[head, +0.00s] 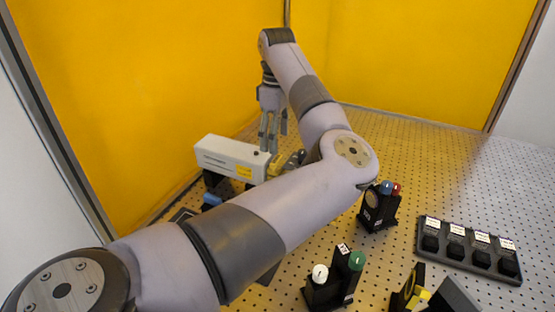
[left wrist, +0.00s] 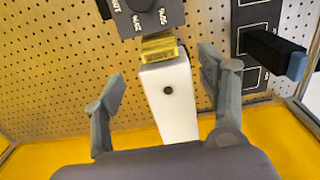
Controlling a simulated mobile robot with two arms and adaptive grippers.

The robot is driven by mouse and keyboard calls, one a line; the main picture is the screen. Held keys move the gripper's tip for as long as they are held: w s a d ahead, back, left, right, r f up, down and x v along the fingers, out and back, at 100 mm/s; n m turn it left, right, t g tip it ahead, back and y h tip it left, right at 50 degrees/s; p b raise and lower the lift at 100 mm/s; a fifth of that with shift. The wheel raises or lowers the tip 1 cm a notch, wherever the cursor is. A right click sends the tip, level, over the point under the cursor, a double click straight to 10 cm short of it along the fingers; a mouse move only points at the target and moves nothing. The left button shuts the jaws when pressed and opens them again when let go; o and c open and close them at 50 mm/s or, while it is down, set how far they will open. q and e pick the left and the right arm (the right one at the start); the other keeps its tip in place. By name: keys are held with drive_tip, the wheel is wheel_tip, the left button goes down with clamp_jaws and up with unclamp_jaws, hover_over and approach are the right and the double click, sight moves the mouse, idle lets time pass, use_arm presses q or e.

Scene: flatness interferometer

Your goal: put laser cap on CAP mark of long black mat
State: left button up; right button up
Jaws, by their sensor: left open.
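The white laser box (head: 230,157) lies at the back left of the perforated table. A yellow piece with small lettering, apparently the laser cap (left wrist: 160,46), sits at its end; it also shows in the head view (head: 276,165). My left gripper (head: 270,148) is above that end, open and pointing down. In the left wrist view its fingers (left wrist: 160,70) are apart on either side of the white box, with nothing held. The long black mat (left wrist: 254,14) with pale outlines is at the right there; my arm hides most of it in the head view. My right gripper is not in view.
A black block with a blue end (left wrist: 272,50) lies on the mat. A black holder (head: 378,210) with blue and red knobs, another (head: 335,280) with white and green tops, and a black rack (head: 468,250) stand on the table. Yellow walls close the back.

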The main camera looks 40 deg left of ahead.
sight(277, 159)
use_arm(q)
wheel_tip(277, 159, down, 5)
drive_tip(key=shift+w+f+p, duration=0.1)
drive_tip(key=shift+f+p, duration=0.05)
drive_tip(key=shift+p, duration=0.55)
wheel_tip(277, 159, down, 3)
drive_tip(key=shift+f+p, duration=0.15)
drive_tip(key=shift+p, duration=0.25)
drive_tip(key=shift+f, duration=0.55)
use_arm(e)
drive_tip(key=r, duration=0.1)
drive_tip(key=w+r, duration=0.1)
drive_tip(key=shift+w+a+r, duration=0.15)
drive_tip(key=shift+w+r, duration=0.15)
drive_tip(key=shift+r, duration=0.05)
use_arm(q)
drive_tip(key=shift+c, duration=0.6)
drive_tip(key=c, duration=1.1)
drive_tip(key=shift+r+p, duration=0.65)
drive_tip(key=shift+r, duration=0.65)
drive_tip(key=shift+r+p, duration=0.8)
drive_tip(key=shift+r, duration=1.05)
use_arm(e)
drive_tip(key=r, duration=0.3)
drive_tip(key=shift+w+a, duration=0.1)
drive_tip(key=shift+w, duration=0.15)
